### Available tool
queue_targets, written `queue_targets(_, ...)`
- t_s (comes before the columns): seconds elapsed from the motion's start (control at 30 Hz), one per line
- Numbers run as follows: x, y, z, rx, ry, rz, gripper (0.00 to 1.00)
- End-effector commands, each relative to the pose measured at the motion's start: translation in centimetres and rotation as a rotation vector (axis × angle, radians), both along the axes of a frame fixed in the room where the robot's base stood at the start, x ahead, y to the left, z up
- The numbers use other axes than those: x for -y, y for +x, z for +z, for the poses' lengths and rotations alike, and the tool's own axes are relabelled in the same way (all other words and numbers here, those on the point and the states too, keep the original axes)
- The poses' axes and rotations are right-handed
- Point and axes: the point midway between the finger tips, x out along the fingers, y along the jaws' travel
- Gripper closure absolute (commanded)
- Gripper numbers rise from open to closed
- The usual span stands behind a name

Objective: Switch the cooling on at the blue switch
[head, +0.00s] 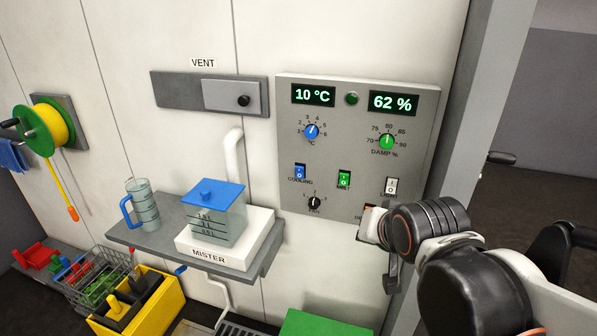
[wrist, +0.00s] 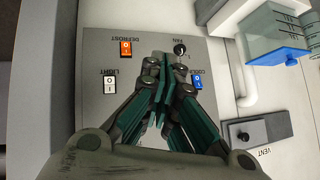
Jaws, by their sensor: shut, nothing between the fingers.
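The blue switch (head: 300,171), labelled COOLING, sits at the left of the grey control panel (head: 330,240), below the blue temperature knob (head: 312,131). It also shows in the wrist view (wrist: 197,83), just right of my fingers; which side is pressed is too small to tell. My gripper (wrist: 158,62) is shut and empty, its fingertips in front of the panel between the blue switch and the orange DEFROST switch (wrist: 126,48). Contact with the panel cannot be told. In the head view my wrist is at the panel's lower right and partly hides the DEFROST switch. The temperature display (head: 313,95) reads 10 °C.
The green MIST switch (head: 344,179), black FAN knob (head: 314,203) and white LIGHT switch (head: 391,187) are near the blue switch. The mister tank (head: 218,222) and a jug (head: 142,207) stand on a shelf at left. A grey post (head: 468,110) borders the right side.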

Motion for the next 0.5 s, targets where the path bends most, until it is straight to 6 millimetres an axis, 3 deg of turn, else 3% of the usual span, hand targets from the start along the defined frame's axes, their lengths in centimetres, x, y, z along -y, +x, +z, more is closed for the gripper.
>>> queue_targets(0.2, -2.3, 6.8, -0.4, 0.121, 0.19, -0.127, 1.0)
queue_targets(0.5, -6.3, 14.6, -2.3, 0.266, 0.504, -0.261, 1.0)
